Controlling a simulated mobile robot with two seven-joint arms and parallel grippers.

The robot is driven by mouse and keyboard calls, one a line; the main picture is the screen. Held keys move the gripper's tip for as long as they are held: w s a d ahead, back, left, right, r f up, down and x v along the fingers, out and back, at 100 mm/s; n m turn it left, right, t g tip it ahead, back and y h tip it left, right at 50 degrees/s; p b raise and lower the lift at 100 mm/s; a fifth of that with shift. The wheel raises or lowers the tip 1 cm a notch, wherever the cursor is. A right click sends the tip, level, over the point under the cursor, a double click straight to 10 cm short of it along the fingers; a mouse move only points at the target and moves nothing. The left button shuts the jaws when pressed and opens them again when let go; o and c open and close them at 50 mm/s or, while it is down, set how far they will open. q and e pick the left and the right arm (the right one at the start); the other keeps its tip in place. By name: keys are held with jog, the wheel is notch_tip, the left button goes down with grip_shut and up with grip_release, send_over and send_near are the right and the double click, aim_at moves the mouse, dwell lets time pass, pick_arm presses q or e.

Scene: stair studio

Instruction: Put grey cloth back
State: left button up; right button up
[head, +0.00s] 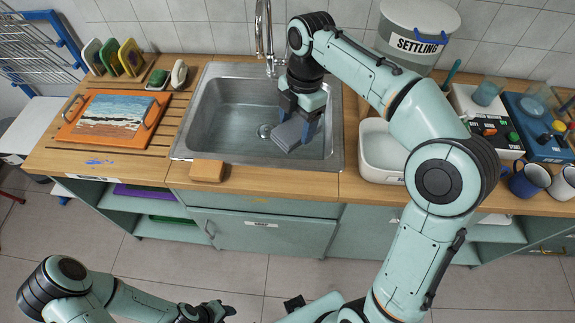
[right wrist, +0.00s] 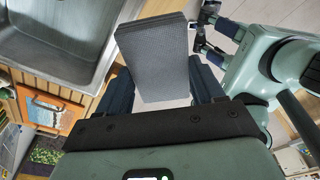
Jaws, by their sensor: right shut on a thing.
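The grey cloth (head: 288,133) is a flat, folded-looking grey piece. My right gripper (head: 297,128) is shut on it and holds it over the right part of the sink basin (head: 232,115). In the right wrist view the cloth (right wrist: 158,60) stands out between the two dark fingers of my right gripper (right wrist: 150,90), with its ribbed face showing. My left gripper (head: 218,311) is low at the bottom of the head view, away from the counter; its fingers look apart and empty.
A tan sponge (head: 207,170) lies at the sink's front edge. An orange tray with a painting (head: 108,119) and a rack of coloured pads (head: 122,57) stand left. A white tub (head: 382,150), the SETTLING bucket (head: 415,40) and mugs (head: 530,181) stand right. The faucet (head: 265,40) rises behind.

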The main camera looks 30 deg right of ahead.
pick_arm(q)
jog(key=shift+s+f+b, duration=0.8)
jog(key=shift+f, duration=0.25)
jog(key=shift+s+f+b, duration=0.75)
jog(key=shift+s+f, duration=0.05)
jog(key=shift+f, duration=0.2)
pick_arm(e)
jog(key=shift+s+f, duration=0.15)
jog(key=shift+f, duration=4.8)
jog(key=shift+s+f, duration=0.1)
jog(key=shift+f, duration=4.8)
jog(key=shift+f, duration=0.4)
pick_arm(q)
jog(key=shift+s+f, duration=0.1)
jog(key=shift+f, duration=0.1)
pick_arm(e)
jog(key=o, duration=1)
pick_arm(q)
jog(key=r+p, duration=0.1)
jog(key=w+r, duration=0.1)
jog(key=shift+w+r+p, duration=0.3)
jog(key=shift+p, duration=0.1)
pick_arm(e)
notch_tip(320, 180, up, 13)
jog(key=d, duration=0.1)
jog(key=shift+w+d+f, duration=0.15)
jog(key=shift+w+d, duration=0.05)
